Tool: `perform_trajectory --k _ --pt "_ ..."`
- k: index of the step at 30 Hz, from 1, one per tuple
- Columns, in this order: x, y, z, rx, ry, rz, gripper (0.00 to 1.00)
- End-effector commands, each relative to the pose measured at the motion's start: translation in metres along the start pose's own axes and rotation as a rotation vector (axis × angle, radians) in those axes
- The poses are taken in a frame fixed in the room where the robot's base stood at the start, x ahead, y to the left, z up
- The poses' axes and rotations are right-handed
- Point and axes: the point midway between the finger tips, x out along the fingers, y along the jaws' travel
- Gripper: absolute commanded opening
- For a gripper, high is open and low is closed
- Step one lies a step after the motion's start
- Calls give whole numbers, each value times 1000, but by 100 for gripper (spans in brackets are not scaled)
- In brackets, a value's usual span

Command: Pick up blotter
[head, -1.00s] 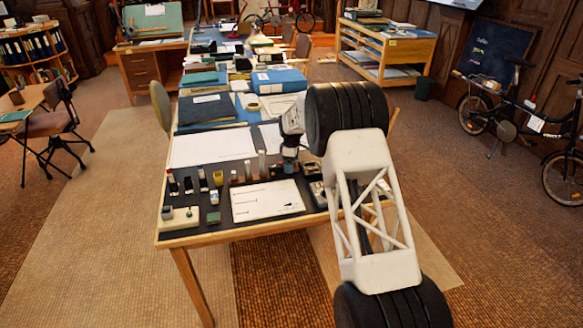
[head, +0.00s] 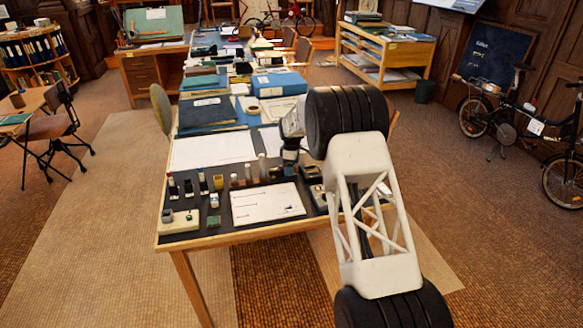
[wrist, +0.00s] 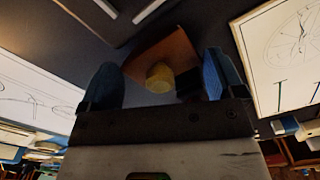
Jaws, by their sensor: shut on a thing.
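In the wrist view, a wooden brown block with a yellow knob, which looks like the blotter (wrist: 160,76), sits between the two blue fingertips of my gripper (wrist: 163,82). My gripper is shut on it. In the head view my gripper (head: 290,160) is low over the right part of the near table, just behind the white drawing sheet. The blotter cannot be made out there. I cannot tell whether it touches the table.
A row of small bottles and stamps (head: 204,184) stands left of my gripper. A white drawing sheet (head: 266,203) lies in front, and a larger sheet (head: 212,151) lies behind. Small dark trays (head: 312,172) are close on the right. Blue folders (head: 207,112) lie farther back.

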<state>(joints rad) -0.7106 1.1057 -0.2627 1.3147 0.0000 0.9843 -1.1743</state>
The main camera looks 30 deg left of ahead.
Motion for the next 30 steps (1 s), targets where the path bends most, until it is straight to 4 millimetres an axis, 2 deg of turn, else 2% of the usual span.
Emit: perform_trajectory --k 5,15,30 --pt "-8 0 0 0 0 1 64" --pt "-36 -1 0 0 0 1 64" --pt "-40 -49 20 0 0 0 64"
